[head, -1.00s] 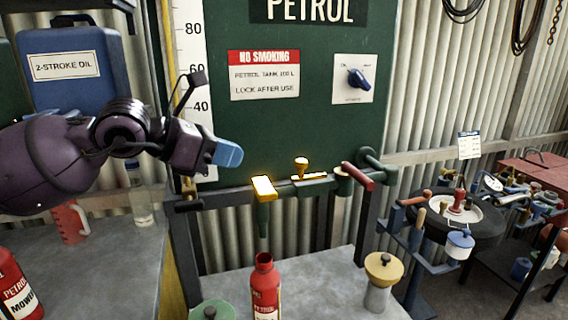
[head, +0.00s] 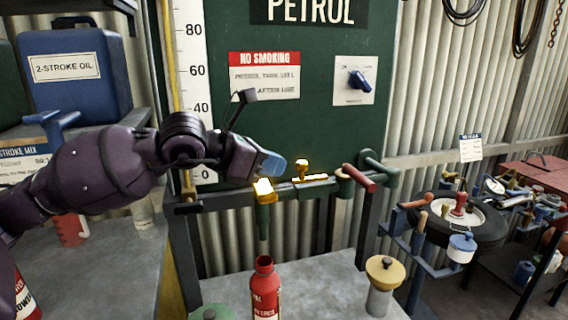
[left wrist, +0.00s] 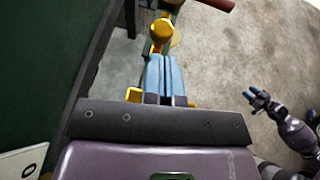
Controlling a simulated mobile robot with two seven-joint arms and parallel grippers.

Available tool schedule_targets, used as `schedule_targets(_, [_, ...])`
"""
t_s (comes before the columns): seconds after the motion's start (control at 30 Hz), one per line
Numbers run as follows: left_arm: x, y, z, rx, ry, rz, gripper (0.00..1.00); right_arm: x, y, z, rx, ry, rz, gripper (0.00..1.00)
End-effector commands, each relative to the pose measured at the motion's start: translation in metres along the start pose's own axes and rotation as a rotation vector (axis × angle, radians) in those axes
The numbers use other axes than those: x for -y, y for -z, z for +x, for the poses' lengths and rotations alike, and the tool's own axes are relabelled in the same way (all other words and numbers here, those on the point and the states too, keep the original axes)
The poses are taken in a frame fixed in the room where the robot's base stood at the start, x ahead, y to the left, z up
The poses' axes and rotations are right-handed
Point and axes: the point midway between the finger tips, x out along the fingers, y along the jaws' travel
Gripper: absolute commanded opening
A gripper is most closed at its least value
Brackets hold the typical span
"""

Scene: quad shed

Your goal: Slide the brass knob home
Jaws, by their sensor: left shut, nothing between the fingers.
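The brass knob (head: 302,168) stands on a short brass strip on top of the green pipe, below the green petrol board. In the left wrist view the brass knob (left wrist: 162,33) is just beyond my fingertips. My left gripper (head: 273,164) has its blue fingers shut and empty. It is to the left of the knob, above the yellow block (head: 264,189) at the pipe's left end. The fingers of my left gripper (left wrist: 160,72) hide part of the pipe. My right gripper (left wrist: 256,98) shows small at the right, too small to judge its fingers.
A red-handled lever (head: 358,177) sits on the pipe right of the knob. The board (head: 330,135) is close behind the pipe.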

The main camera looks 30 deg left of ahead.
Motion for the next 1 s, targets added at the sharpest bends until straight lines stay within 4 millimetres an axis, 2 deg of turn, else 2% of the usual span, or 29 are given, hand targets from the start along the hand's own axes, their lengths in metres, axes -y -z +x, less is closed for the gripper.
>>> schedule_targets(0.3, [0.0,-0.007,0.02,0.001,0.001,0.0,0.0,0.0,0.011,0.003,-0.018,0.002,-0.002,0.45])
schedule_targets(0.67, [0.0,-0.007,0.023,-0.001,0.0,0.0,0.0,0.0,0.012,0.003,-0.02,0.002,-0.002,0.45])
schedule_targets(0.83, [0.0,-0.007,0.026,0.0,0.001,0.0,0.0,0.0,0.006,0.002,-0.011,0.001,-0.001,0.45])
schedule_targets(1.0, [0.003,-0.011,0.04,0.002,0.003,-0.002,0.0,0.001,-0.011,0.004,0.008,0.001,0.0,0.45])
